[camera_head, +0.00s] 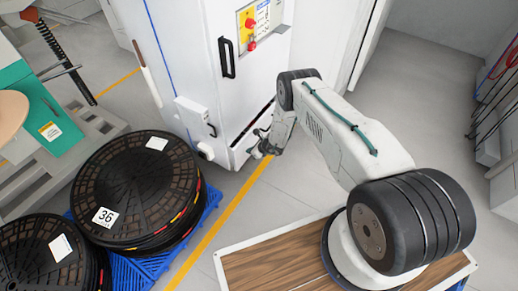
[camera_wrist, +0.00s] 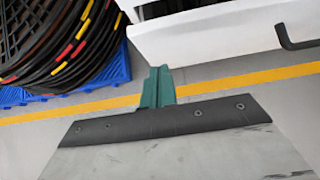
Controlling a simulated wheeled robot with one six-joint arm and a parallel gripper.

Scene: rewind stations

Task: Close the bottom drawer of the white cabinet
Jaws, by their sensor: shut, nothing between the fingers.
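The white cabinet (camera_head: 190,60) stands at the upper middle of the head view. Its bottom drawer (camera_head: 240,150) is low at the front, partly hidden by my arm. A dark gap shows above the drawer front, so it appears to stand slightly out. In the wrist view the white drawer front (camera_wrist: 215,38) fills the upper right, with a dark handle (camera_wrist: 292,40) at the right edge. My gripper (camera_head: 258,151) is low in front of the drawer. In the wrist view its green fingers (camera_wrist: 157,85) are together and empty, just below the drawer's left part; contact cannot be told.
Black cable reels (camera_head: 135,190) sit on a blue pallet (camera_head: 207,208) left of my gripper. A yellow floor line (camera_head: 215,230) runs between them and my base. A green machine (camera_head: 50,110) stands far left. Grey floor right of the cabinet (camera_head: 410,100) is clear.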

